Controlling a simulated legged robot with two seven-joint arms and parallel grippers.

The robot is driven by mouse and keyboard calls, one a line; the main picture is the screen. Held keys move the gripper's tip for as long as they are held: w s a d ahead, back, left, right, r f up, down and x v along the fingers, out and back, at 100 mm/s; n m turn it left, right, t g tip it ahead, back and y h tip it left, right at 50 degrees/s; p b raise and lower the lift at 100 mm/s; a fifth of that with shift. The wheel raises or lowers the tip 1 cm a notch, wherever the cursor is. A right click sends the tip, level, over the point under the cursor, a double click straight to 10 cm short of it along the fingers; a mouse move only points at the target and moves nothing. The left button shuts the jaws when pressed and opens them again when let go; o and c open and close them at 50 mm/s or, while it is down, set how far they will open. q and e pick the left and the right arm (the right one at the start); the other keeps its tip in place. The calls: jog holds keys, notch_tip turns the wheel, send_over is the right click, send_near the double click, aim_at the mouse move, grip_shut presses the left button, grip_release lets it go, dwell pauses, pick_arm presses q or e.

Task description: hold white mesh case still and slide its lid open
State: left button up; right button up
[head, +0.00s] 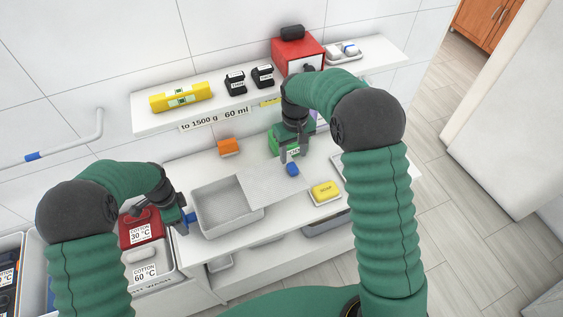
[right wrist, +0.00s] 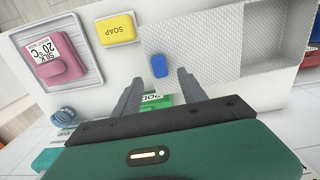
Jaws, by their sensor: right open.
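The white mesh case (head: 211,229) stands on the counter with its left part open and its inside bare. Its flat mesh lid (head: 262,186) sits shifted to the right, over the case's right end and past it. A blue knob (head: 292,169) stands on the lid. In the right wrist view the knob (right wrist: 159,66) is just beyond the fingertips. My right gripper (head: 291,156) is open and empty, apart from the knob. My left gripper (head: 181,217) is at the case's left end, shut on its blue grip (head: 191,217); its fingers are partly hidden.
A yellow soap (head: 325,191) lies right of the lid. A shelf (head: 219,109) overhangs the counter's back. A red case (head: 140,230) is at the left.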

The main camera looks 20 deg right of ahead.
notch_tip(320, 180, up, 5)
jog(key=shift+f, duration=0.1)
pick_arm(q)
jog(key=o, duration=1.3)
jog(key=shift+o, duration=0.2)
